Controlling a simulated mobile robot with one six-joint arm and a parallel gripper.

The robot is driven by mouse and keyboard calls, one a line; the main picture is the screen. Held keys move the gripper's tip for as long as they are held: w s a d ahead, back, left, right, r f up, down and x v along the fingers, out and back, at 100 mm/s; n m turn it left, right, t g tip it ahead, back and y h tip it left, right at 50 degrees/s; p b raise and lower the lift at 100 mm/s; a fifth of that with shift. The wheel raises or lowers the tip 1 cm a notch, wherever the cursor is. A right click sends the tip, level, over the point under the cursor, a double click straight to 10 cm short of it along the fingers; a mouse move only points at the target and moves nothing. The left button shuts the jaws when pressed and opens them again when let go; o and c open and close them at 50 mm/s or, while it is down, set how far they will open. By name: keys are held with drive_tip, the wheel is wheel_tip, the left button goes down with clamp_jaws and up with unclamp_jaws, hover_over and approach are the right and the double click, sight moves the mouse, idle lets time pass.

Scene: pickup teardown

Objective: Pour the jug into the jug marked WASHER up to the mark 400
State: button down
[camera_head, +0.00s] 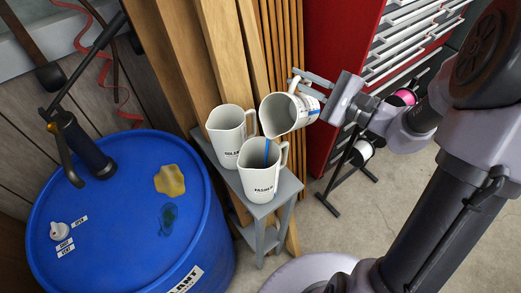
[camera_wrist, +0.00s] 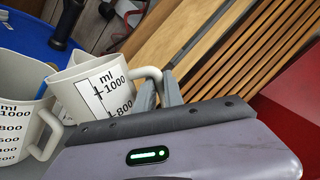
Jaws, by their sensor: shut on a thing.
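A white jug (camera_head: 283,113) hangs tilted to the left above the jug marked WASHER (camera_head: 261,186). My gripper (camera_head: 298,82) is shut on the tilted jug's handle. A thin blue stream (camera_head: 267,150) runs from its lip into the WASHER jug's mouth. The WASHER jug stands upright on a small grey stand (camera_head: 260,209). Its inside level and its 400 mark cannot be read. In the wrist view, the held jug (camera_wrist: 88,97) shows marks 1000 and 800, and my gripper (camera_wrist: 158,92) is at its handle. Part of another graduated jug (camera_wrist: 12,130) shows at the left.
Another white jug (camera_head: 227,135) with partly readable lettering stands close behind the WASHER jug. A blue drum (camera_head: 60,195) at left carries a hand pump (camera_head: 85,150), a yellow lump (camera_head: 169,180) and a wet patch. Boards lean behind; a red drawer cabinet (camera_head: 335,50) stands right.

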drive_tip(key=shift+s+a+r+n, duration=0.2)
drive_tip(key=shift+s+r+n, duration=0.05)
drive_tip(key=shift+r+n, duration=0.2)
drive_tip(key=shift+s+a+r+n, duration=0.25)
drive_tip(key=shift+r+n, duration=0.1)
drive_tip(key=shift+r, duration=0.1)
idle(2.8)
